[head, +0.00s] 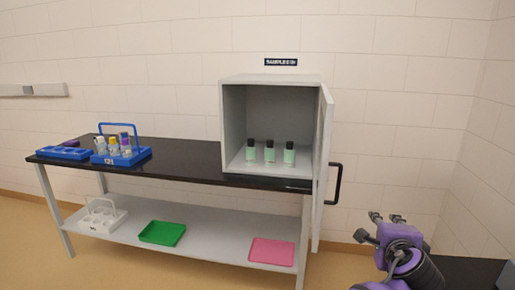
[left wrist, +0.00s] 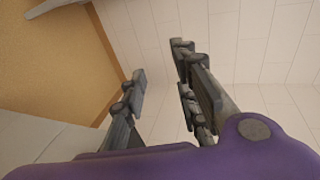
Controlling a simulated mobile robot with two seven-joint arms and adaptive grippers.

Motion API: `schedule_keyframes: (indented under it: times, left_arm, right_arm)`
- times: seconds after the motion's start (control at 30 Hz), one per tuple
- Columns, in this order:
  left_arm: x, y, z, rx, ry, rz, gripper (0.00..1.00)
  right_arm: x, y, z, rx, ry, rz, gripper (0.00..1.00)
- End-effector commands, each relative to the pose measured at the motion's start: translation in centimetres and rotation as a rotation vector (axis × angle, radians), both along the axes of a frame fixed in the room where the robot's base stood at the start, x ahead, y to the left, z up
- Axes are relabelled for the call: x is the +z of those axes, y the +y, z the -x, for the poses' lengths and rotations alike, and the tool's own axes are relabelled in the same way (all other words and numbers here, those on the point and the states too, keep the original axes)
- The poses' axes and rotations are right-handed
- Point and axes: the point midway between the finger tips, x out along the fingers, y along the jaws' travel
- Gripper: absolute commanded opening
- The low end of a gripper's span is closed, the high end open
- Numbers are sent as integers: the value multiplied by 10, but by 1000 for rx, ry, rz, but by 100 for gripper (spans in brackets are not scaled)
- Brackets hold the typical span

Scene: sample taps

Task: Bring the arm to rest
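My left gripper (left wrist: 162,85) fills much of the left wrist view. My right gripper (head: 379,227) is at the lower right of the head view, on a purple wrist. Its fingertips point up and look spread, with nothing held. It is right of the bench, apart from the open cabinet door (head: 323,160).
A grey cabinet (head: 271,79) on the black bench (head: 190,161) holds three green bottles (head: 270,152). A blue carrier (head: 121,157) with capped bottles and a blue tray (head: 64,153) stand left. Below are a white carrier (head: 103,217), green tray (head: 162,233) and pink tray (head: 272,251).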

Motion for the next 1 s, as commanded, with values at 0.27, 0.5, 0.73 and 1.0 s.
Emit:
schedule_keyframes:
  times: [0.27, 0.5, 0.73, 1.0]
  left_arm:
    - [-91, 103, 22, 139, 305, 671, 28]
    - [-157, 223, 77, 347, 450, 1106, 28]
    - [-207, 347, 169, 578, 497, 1364, 28]
    - [-255, 470, 322, 854, 526, 1383, 28]
  right_arm:
    - [22, 2, -7, 0, -16, -8, 40]
    - [39, 7, -11, 4, -26, -17, 40]
    - [58, 6, -16, 5, -42, -18, 40]
    - [84, 5, -34, 9, -86, -15, 40]
